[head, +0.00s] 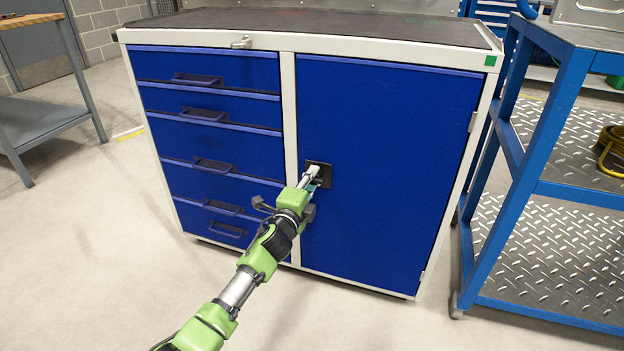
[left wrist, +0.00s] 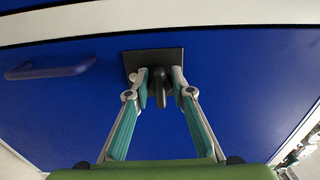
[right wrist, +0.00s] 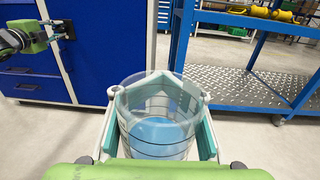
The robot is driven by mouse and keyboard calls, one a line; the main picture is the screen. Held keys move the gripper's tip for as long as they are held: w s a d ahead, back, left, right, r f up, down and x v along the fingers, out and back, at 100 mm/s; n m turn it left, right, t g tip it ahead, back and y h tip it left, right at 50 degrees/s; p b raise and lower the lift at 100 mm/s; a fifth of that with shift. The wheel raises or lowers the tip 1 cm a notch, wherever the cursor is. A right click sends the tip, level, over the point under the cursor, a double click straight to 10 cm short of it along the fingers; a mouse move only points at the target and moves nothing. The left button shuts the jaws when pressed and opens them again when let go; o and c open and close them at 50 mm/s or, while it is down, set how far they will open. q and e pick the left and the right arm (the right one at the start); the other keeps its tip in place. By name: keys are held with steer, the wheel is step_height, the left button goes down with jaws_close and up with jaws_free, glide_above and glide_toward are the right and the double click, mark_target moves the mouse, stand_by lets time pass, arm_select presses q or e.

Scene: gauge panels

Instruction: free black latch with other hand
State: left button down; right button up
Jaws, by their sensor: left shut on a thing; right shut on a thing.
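The black latch (left wrist: 161,92) sits on a dark square plate (head: 326,182) near the left edge of the blue cabinet door (head: 390,150). The door looks closed. My left gripper (head: 314,172) is at the plate, its fingers on both sides of the latch; in the left wrist view the gripper (left wrist: 160,80) is shut on it. The fingers hide most of the latch in the head view. My right gripper (right wrist: 158,88) is shut on a clear beaker (right wrist: 158,118) with dark rings and blue liquid, held upright. The right gripper is out of the head view.
Blue drawers (head: 215,105) with handles fill the cabinet's left half. A blue-framed trolley (head: 545,130) with metal tread shelves stands close on the right. A grey bench (head: 40,120) stands at the left. The floor in front of the cabinet is clear.

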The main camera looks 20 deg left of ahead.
stand_by(0.3)
arm_select(q)
steer(key=c, duration=1.8)
jaws_free()
steer(key=shift+s, duration=0.1)
steer(key=s, duration=1.2)
steer(key=shift+a, duration=0.25)
steer(key=shift+d, duration=0.1)
